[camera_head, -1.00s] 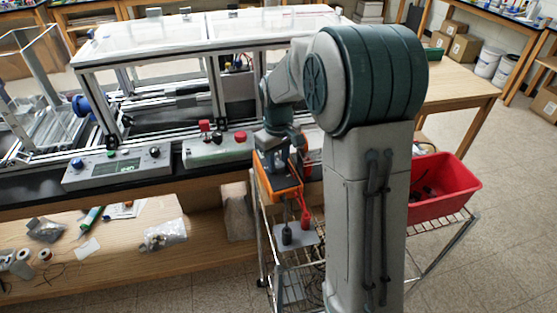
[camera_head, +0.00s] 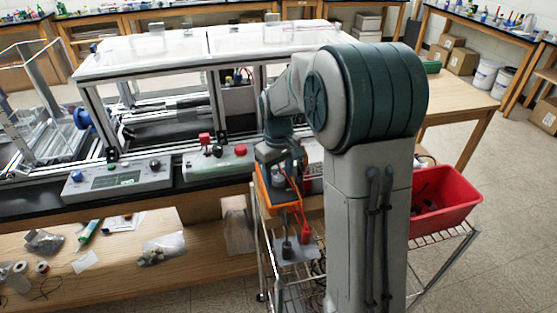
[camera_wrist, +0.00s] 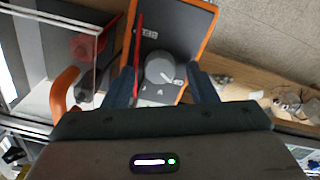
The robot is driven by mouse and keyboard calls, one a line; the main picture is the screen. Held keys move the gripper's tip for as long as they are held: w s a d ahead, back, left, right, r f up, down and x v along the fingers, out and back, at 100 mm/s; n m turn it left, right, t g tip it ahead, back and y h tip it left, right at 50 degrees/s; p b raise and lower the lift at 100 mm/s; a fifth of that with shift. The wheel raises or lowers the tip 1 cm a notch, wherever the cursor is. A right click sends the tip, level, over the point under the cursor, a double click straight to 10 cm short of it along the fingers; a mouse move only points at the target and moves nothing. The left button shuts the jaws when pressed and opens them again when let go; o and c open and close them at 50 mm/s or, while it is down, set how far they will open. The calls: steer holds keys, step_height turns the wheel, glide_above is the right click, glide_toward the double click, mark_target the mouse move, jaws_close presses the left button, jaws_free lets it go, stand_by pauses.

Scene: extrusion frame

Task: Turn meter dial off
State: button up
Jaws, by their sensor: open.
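My gripper (camera_wrist: 163,72) is open, with one finger on each side of the dial. I cannot tell whether the fingers touch it. A red lead (camera_wrist: 138,45) crosses the meter face beside the left finger.
A control box with a display (camera_head: 117,181) and one with red knobs (camera_head: 217,162) stand to the left. The wire cart (camera_head: 440,245) carries a red bin (camera_head: 445,200). Red and black plugs hang below the meter. A clear-panelled extrusion frame (camera_head: 150,62) stands behind.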

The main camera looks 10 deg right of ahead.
mark_target(278, 178)
step_height(278, 178, up, 14)
steer(key=shift+f+b, duration=0.25)
steer(key=shift+b, duration=0.15)
steer(key=s+f+m+t, duration=0.1)
steer(key=s+f+m, duration=0.1)
steer(key=s, duration=0.9)
steer(key=s+f+m+t, duration=0.2)
steer(key=s+f, duration=0.2)
steer(key=s, duration=0.8)
steer(key=shift+s+f, duration=0.15)
steer(key=shift+f, duration=0.25)
stand_by(1.4)
